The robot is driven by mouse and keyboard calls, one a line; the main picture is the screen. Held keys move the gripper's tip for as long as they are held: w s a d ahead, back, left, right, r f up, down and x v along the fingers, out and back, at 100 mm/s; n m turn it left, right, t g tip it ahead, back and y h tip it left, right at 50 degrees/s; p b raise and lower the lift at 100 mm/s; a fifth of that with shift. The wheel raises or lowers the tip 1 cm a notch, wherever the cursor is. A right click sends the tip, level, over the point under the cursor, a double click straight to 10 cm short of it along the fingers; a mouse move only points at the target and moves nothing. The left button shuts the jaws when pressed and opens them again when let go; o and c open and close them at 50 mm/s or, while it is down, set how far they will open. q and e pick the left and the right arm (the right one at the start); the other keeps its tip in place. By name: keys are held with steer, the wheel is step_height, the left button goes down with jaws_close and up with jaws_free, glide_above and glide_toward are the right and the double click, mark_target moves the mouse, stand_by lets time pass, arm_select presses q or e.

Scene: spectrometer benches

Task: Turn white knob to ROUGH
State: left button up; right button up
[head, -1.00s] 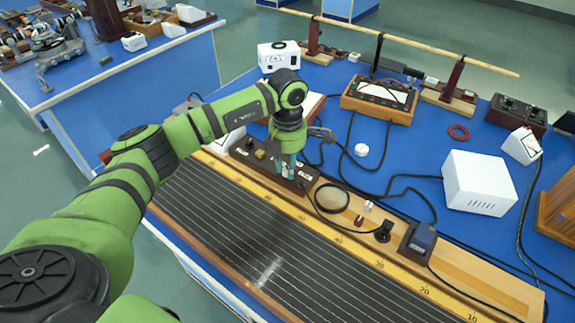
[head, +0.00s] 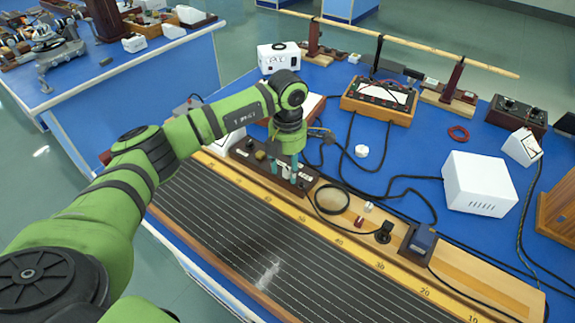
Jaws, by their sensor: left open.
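My left gripper (head: 284,167) points down over a dark brown control box (head: 311,178) on the wooden board of the bench. Its teal fingers are open, with their tips close to the top of the box. Small pale shapes show at the fingertips; one may be the white knob, but the fingers partly hide it. I cannot read the ROUGH marking or tell where the knob points. A small dark knob and a yellowish knob (head: 260,155) show on the box left of the fingers. My right gripper is not in view.
A black ring (head: 331,199) stands on the board right of the box. A dark plug-like block (head: 418,240), black cables, a white box (head: 480,182) and a meter (head: 379,99) lie to the right and behind. The striped panel (head: 255,235) in front is clear.

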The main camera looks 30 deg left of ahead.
mark_target(288, 170)
arm_select(q)
step_height(288, 170, up, 12)
stand_by(0.5)
stand_by(0.3)
